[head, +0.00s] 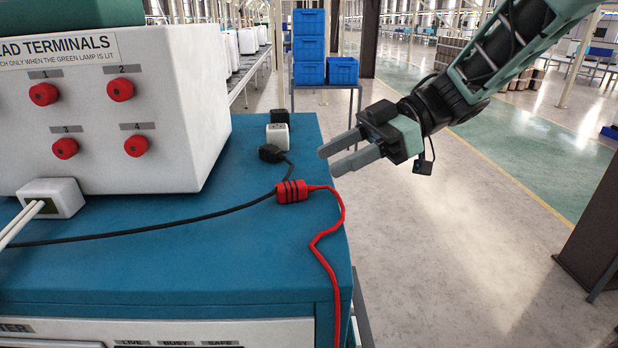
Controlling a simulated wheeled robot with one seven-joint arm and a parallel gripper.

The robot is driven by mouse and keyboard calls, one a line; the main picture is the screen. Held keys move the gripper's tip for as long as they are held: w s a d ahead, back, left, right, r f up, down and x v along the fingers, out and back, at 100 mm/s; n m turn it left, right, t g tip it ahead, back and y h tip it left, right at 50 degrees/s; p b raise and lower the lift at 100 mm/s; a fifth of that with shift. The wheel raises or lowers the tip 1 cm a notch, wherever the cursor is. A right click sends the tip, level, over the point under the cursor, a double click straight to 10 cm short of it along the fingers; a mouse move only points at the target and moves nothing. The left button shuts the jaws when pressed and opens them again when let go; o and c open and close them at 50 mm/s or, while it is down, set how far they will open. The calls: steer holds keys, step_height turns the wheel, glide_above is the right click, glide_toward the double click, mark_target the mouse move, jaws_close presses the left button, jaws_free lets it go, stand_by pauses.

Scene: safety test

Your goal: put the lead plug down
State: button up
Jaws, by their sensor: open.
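A red plug with black bands (291,191) lies on the blue bench top (150,275) near its right edge. A red lead (325,238) runs from it, across the top and down toward the front. A black cable (170,228) reaches it from the left. I cannot tell for certain that this is the lead plug. A black plug (270,154) with a short cable lies just behind it. My gripper (328,162) is open and empty, up and to the right of the red plug, apart from it, its fingers pointing left.
A white terminal box (170,90) with several red sockets (120,89) stands on the left. A small white block (278,136) sits near the back corner, and a white socket piece (52,198) in front of the box. Blue crates (309,47) stand behind. Open floor lies right.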

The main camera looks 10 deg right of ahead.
steer(key=shift+v, duration=1.9)
steer(key=shift+d, duration=0.1)
